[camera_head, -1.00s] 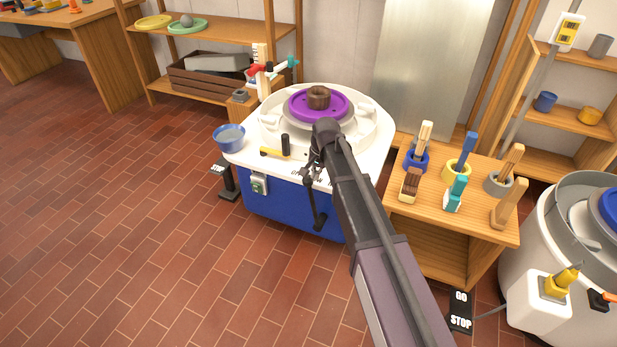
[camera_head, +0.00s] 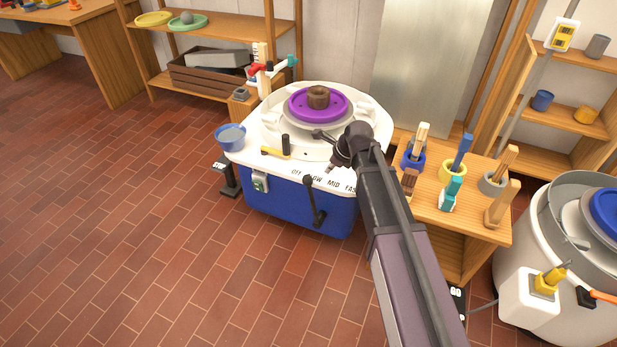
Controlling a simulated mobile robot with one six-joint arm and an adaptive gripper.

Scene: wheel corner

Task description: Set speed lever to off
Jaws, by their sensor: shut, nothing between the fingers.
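The speed lever (camera_head: 315,203) is a black bar on the front of the blue pottery wheel body (camera_head: 275,208). Its upper end is just below the printed speed labels (camera_head: 323,180), which read OFF, SLOW, MID and FAST from left to right. The upper end looks nearest OFF and SLOW; I cannot tell exactly which setting it marks. My gripper (camera_head: 318,135) is shut and empty. It is above the white wheel top (camera_head: 263,133), up and to the right of the lever and apart from it, with its fingers toward the left.
A purple disc with a brown clay piece (camera_head: 318,97) sits on the wheel. A blue bowl (camera_head: 230,137) and a yellow-and-black tool (camera_head: 281,149) are at the left. A wooden stand with tool pots (camera_head: 452,172) is close to my arm's right. The floor in front is clear.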

